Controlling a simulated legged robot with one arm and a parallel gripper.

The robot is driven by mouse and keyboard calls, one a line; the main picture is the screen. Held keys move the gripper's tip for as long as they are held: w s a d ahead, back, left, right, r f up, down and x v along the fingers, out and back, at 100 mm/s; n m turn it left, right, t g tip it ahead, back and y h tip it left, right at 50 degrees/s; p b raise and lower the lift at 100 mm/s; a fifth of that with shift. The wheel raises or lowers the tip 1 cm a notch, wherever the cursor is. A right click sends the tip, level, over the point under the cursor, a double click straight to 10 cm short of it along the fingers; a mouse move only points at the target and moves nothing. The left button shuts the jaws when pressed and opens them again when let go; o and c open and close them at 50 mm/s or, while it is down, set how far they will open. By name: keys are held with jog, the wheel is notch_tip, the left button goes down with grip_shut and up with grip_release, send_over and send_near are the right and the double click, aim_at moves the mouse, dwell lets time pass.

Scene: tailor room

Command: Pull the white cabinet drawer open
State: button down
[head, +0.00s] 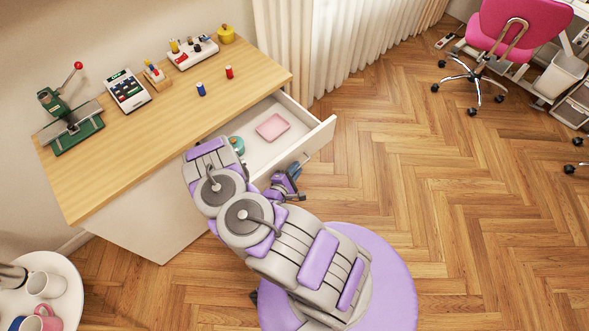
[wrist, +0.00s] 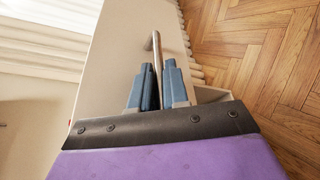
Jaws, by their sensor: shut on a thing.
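The white cabinet (head: 140,215) stands under a wooden top. Its drawer (head: 318,142) is pulled out, and a pink tray (head: 272,126) and a teal round item (head: 237,144) lie inside. My gripper (head: 300,166) is at the drawer's front face. In the wrist view, my gripper (wrist: 158,85) is shut on the metal bar handle (wrist: 156,45), whose far end sticks out beyond the blue fingers. The drawer front (wrist: 118,60) fills the area behind the handle. My arm hides part of the drawer and cabinet in the head view.
On the wooden top (head: 180,130) are a green press (head: 70,125), a calculator (head: 127,90) and thread spools (head: 201,89). A white round table (head: 65,275) with mugs stands lower left. A pink chair (head: 505,25) is upper right. The wooden floor (head: 450,200) to the right is clear.

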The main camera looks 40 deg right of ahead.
jog(key=c, duration=1.5)
grip_release()
jog(key=v, duration=1.7)
jog(key=shift+a, duration=0.2)
